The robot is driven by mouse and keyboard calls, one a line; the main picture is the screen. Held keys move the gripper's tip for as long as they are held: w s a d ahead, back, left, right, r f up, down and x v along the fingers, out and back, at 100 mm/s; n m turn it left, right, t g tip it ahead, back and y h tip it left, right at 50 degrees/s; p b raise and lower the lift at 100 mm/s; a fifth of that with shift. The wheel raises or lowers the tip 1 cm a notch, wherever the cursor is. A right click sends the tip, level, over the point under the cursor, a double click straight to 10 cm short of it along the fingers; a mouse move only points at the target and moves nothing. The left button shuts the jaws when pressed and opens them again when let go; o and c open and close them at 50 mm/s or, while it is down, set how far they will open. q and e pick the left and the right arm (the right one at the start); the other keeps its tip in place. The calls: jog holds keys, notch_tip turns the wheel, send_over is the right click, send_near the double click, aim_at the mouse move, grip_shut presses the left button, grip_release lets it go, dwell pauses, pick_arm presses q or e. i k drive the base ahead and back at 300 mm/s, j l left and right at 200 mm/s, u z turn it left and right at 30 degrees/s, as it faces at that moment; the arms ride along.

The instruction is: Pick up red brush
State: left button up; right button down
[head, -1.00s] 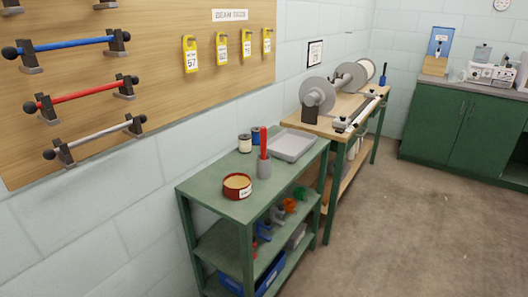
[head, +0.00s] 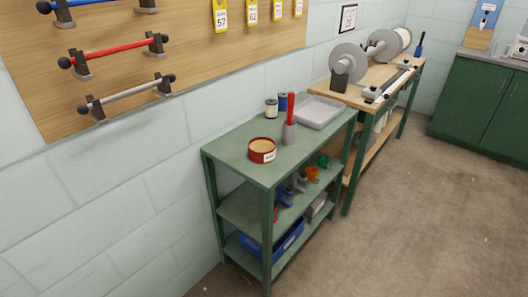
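Neither of my grippers is in the head view.
A red round tin (head: 262,150), two spools (head: 271,108) and a grey tray (head: 320,112) share the cart top. A wooden workbench (head: 367,86) with grey discs stands behind the cart. A pegboard with rods (head: 105,49) hangs at left. The floor (head: 400,215) at right is clear.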

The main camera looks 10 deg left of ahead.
aim_at(292, 97)
jog(key=i+l+u, duration=0.1)
jog(key=u, duration=0.5)
jog(key=i+l+u, duration=0.25)
jog(key=l+u, duration=0.2)
jog(key=l, duration=0.25)
jog(key=i+l+u, duration=0.1)
jog(key=l, duration=0.45)
jog(key=i+l+u, duration=0.1)
jog(key=l, duration=0.5)
jog(key=i+l, duration=0.15)
jog(key=l, duration=0.4)
jog(key=l+u, duration=0.15)
jog(key=l, duration=0.45)
jog(key=i, duration=0.1)
